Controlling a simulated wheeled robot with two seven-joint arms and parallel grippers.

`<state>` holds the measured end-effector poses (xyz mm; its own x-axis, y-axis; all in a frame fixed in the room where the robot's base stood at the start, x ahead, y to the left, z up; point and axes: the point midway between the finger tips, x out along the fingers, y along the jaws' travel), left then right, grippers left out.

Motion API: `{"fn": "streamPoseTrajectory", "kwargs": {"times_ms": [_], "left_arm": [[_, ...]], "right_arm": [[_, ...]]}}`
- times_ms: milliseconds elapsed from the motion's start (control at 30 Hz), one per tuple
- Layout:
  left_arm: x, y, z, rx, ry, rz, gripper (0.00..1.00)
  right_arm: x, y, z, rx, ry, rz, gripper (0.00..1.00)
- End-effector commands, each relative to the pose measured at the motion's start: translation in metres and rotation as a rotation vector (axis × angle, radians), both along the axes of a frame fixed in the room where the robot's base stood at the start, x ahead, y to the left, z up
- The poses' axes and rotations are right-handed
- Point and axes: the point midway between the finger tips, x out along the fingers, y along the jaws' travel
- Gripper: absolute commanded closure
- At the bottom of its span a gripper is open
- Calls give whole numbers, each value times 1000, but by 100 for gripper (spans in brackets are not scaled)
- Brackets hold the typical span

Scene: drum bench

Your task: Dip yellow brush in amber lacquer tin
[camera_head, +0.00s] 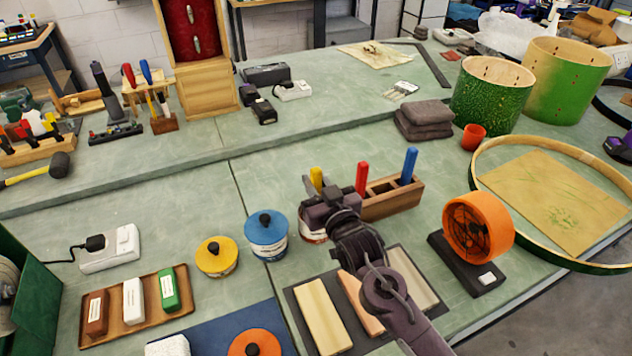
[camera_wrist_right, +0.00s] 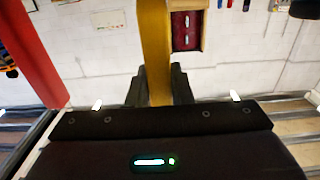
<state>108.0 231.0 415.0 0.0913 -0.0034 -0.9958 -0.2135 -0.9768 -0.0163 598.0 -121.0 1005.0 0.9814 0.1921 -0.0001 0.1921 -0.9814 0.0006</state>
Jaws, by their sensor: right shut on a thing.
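The yellow brush (camera_head: 317,177) stands roughly upright, its handle sticking up behind my right gripper (camera_head: 322,192). In the right wrist view the yellow handle (camera_wrist_right: 155,45) is between the two fingers of my right gripper (camera_wrist_right: 158,85), which are shut on it. The brush's lower end is hidden. A tin with a red and white side (camera_head: 312,236) shows partly below the gripper, its top hidden. Other tins have a yellow lid (camera_head: 217,252), a blue lid (camera_head: 266,232) and an orange lid (camera_head: 254,343). I cannot tell which holds amber lacquer. My left gripper is not in view.
A wooden holder (camera_head: 390,199) with a red handle (camera_head: 361,177) and a blue handle (camera_head: 409,164) stands just right of the gripper. An orange fan (camera_head: 477,228) is further right. Sanding blocks on a dark mat (camera_head: 297,308) lie in front.

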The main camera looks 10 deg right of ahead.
Motion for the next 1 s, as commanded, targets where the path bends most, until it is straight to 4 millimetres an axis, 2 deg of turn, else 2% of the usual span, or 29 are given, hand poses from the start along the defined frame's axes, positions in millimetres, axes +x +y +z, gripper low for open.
{"fn": "streamPoseTrajectory", "kwargs": {"times_ms": [333, 1000], "left_arm": [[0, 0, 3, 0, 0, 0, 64], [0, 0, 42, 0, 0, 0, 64]], "right_arm": [[0, 0, 4, 0, -1, 0, 90], [0, 0, 44, 0, -1, 0, 90]]}}
